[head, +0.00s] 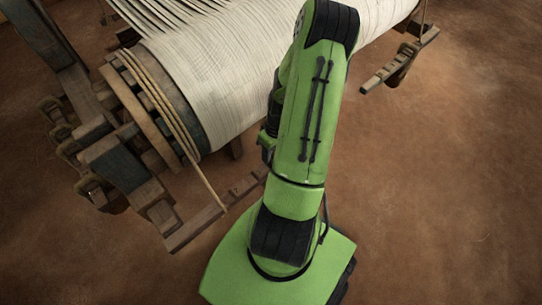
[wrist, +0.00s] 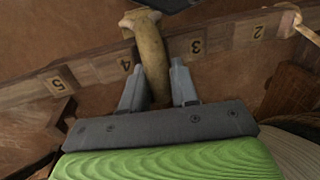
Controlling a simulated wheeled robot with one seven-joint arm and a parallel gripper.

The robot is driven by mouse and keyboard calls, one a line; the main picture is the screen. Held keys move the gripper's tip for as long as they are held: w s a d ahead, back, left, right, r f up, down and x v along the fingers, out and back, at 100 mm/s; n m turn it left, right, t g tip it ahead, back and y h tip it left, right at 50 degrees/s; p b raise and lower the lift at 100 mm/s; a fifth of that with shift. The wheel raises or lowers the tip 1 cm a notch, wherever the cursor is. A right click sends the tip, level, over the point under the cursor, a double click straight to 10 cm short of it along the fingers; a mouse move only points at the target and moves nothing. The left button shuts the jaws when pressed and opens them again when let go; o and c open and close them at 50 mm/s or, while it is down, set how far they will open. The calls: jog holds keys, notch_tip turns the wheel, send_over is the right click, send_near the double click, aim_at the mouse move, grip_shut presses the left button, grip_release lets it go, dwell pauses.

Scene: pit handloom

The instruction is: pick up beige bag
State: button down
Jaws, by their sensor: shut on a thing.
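The beige bag (wrist: 151,45) is a slim, pouch-like thing in the wrist view, with a paler, wider end at the top. It lies across a wooden rail between the labels 4 and 3. My gripper (wrist: 157,68) has one grey finger on each side of the bag and is shut on it. The bag's lower end is partly hidden between the fingers. I cannot tell whether the bag still hangs from the rail. In the head view my green arm covers this spot, and neither gripper nor bag can be made out.
The numbered wooden rail (wrist: 220,38) runs across the wrist view, close to my fingers. In the head view the loom's cloth roll (head: 215,90) and wooden frame (head: 125,165) stand at the left and behind my arm. The brown floor (head: 450,190) at the right is clear.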

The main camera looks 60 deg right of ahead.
jog(key=shift+r+p, duration=0.55)
jog(key=shift+r, duration=0.85)
jog(key=s+d+p, duration=0.2)
jog(key=s+d, duration=1)
jog(key=d, duration=0.1)
jog(key=shift+s, duration=0.25)
jog(key=shift+w, duration=0.15)
